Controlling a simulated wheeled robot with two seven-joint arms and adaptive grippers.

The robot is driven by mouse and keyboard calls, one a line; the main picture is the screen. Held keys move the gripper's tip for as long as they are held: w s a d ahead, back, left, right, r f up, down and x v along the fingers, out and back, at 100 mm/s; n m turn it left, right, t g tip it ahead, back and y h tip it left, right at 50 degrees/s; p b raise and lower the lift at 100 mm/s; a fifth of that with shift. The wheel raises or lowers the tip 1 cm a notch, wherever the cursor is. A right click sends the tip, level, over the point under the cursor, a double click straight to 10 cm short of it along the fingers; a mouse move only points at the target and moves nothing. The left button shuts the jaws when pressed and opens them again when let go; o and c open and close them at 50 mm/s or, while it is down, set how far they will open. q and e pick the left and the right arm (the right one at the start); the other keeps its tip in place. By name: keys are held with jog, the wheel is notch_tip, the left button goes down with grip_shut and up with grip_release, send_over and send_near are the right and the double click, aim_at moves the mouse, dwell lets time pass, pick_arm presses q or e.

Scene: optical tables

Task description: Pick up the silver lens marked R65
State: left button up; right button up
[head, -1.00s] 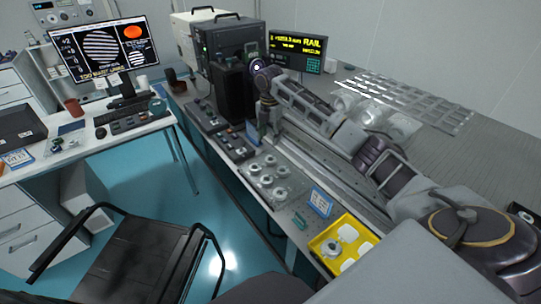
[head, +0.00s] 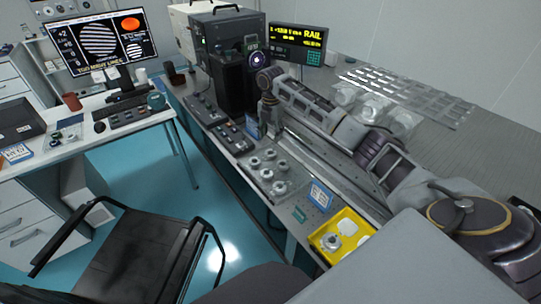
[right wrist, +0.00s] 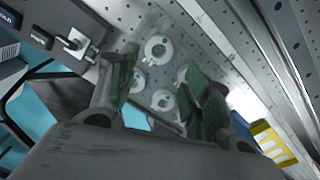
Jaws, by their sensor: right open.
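Several silver ring-shaped lenses (head: 267,173) stand on a clear plate on the optical table. They also show in the right wrist view, one of them at the top (right wrist: 157,48). No R65 mark can be read, so I cannot tell which lens it is. My right gripper (head: 269,130) points down just behind the lens group in the head view. In the right wrist view its green-padded fingers (right wrist: 158,88) are apart, with lenses seen beyond and between them and nothing held. The right finger partly hides one lens. My left gripper is not in view.
A yellow tray (head: 358,220) holds a silver round part and white pieces, in front of the lenses. A blue-framed card (head: 320,195) stands beside them. Control boxes (head: 232,138) line the table edge. A rail runs behind. A chair (head: 140,255) stands at left.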

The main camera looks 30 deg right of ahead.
aim_at(271, 153)
notch_tip(271, 153, down, 4)
jog(key=shift+f, duration=2.75)
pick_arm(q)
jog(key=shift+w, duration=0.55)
pick_arm(e)
jog(key=c, duration=0.7)
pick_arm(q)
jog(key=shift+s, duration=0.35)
